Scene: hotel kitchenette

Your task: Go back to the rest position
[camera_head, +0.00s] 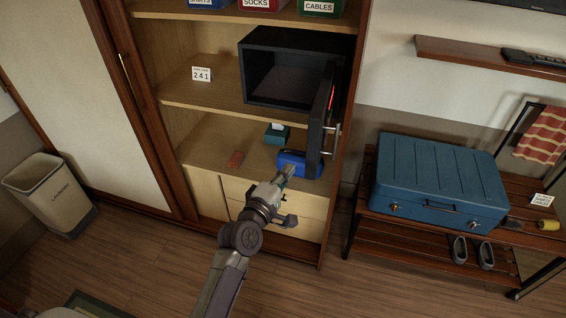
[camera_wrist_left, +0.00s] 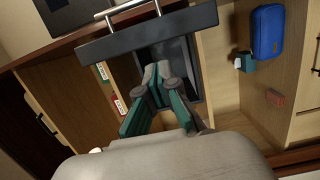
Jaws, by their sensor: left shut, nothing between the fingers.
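My left gripper (camera_head: 287,172) reaches in from the bottom of the head view toward the wardrobe. Its fingertips overlap the front of a blue case on the lower shelf in that view. The left wrist view shows the fingers (camera_wrist_left: 157,74) shut and empty, pointing toward the dark safe interior, with the blue case apart at upper right. The black safe (camera_head: 262,78) stands on the middle shelf with its door (camera_head: 319,120) swung open toward me. No contents can be made out in the dark interior. My right gripper is not in view.
The blue case (camera_head: 313,166), a teal box (camera_head: 277,134) and a small red item (camera_head: 236,159) are on the lower shelf. A bench with a blue suitcase (camera_head: 440,180) stands at right. A laundry bin (camera_head: 50,190) stands at left. The floor between is mostly free.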

